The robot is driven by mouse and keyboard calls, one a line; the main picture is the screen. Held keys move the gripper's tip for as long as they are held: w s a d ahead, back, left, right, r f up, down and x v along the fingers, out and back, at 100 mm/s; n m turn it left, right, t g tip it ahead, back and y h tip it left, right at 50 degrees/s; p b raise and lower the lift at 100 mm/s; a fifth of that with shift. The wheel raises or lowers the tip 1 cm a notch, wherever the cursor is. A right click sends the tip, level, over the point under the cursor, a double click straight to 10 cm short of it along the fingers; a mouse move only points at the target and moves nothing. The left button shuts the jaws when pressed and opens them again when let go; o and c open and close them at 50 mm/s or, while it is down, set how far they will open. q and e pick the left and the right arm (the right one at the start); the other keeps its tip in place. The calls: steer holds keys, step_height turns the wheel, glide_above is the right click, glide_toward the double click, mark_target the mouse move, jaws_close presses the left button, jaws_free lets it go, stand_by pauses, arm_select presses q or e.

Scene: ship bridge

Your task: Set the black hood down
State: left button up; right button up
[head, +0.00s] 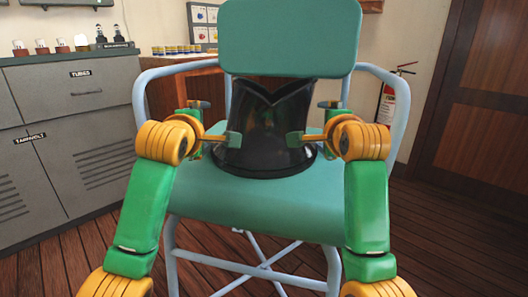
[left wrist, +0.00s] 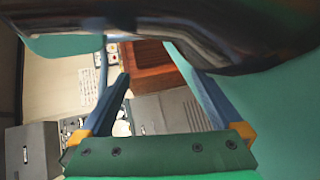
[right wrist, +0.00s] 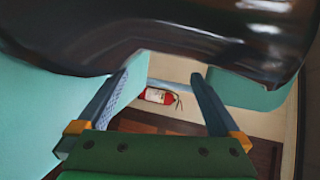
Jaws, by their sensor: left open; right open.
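The black hood (head: 265,125) stands upright on the green seat of the chair (head: 255,215), its wide rim down on the seat. My left gripper (head: 234,139) is at the hood's left side and my right gripper (head: 294,139) is at its right side. Both are open. In the left wrist view the hood (left wrist: 190,35) fills the top, beyond the spread fingers (left wrist: 160,105). In the right wrist view the hood (right wrist: 150,35) also spans the top, above the open fingers (right wrist: 160,100). Whether the fingertips touch the hood I cannot tell.
The chair's backrest (head: 290,37) rises behind the hood, and pale blue armrests (head: 402,110) flank both my arms. A grey cabinet (head: 75,130) with bottles on top stands at left. A fire extinguisher (head: 386,108) hangs on the wall at right. The front of the seat is clear.

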arm_select(q)
steer(key=v, duration=1.1)
steer(key=shift+s+r, duration=0.1)
steer(key=shift+s, duration=0.2)
arm_select(e)
steer(key=shift+s, duration=0.1)
steer(key=v, duration=1.2)
